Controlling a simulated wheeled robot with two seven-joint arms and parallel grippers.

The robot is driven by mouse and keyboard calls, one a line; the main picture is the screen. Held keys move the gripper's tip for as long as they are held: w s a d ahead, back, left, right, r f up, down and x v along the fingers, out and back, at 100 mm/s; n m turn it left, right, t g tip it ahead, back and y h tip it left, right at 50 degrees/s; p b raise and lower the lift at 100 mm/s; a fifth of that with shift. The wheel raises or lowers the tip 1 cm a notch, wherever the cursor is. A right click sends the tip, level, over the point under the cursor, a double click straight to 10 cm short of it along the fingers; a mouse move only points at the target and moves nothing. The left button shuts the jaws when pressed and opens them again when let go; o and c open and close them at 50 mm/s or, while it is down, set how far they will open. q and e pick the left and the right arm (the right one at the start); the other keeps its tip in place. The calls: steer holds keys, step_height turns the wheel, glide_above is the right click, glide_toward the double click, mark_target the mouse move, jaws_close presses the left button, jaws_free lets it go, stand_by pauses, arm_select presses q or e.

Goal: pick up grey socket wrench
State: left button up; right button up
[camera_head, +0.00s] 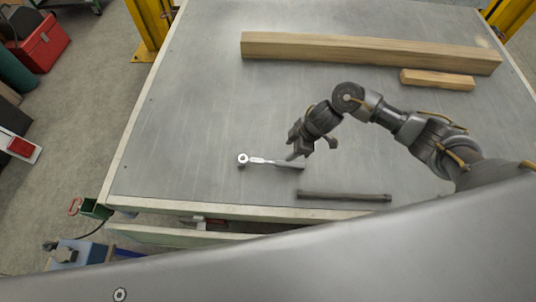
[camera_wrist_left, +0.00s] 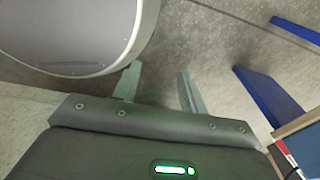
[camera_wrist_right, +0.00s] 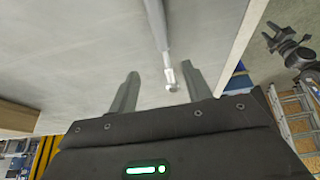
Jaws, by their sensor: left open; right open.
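The grey socket wrench (camera_head: 257,160) lies on the metal table, its bright round head to the left and darker handle to the right. My right gripper (camera_head: 311,148) is open just above the handle end. In the right wrist view, the wrench (camera_wrist_right: 160,30) runs down between the open fingers (camera_wrist_right: 160,92), closer to the right finger; it is not gripped, and its round head cannot be made out there. My left gripper (camera_wrist_left: 157,82) is open and empty over the floor in the left wrist view; it is not visible in the head view.
A dark grey bar (camera_head: 345,196) lies near the table's front edge, below the wrench. A long wooden beam (camera_head: 370,51) and a short wood block (camera_head: 437,79) lie at the back. The table (camera_head: 190,110) is clear left of the wrench. Yellow posts (camera_head: 150,25) stand at the far corners.

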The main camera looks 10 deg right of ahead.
glide_above(278, 162)
steer(key=d, duration=0.3)
steer(key=f, duration=0.4)
steer(key=shift+a+f, duration=0.1)
steer(key=shift+a, duration=0.1)
steer(key=shift+w+a+f, duration=0.1)
steer(key=shift+a+f, duration=0.05)
steer(key=shift+f, duration=0.25)
steer(key=x, duration=0.4)
steer(key=shift+s+a+f+p, duration=0.1)
steer(key=shift+s+p, duration=0.2)
steer(key=shift+s, duration=0.1)
steer(key=shift+w+a+f, duration=0.1)
steer(key=shift+a+f, duration=0.1)
steer(key=shift+f, duration=0.25)
arm_select(q)
steer(key=shift+s+r, duration=0.2)
steer(key=shift+s, duration=0.4)
arm_select(e)
jaws_close()
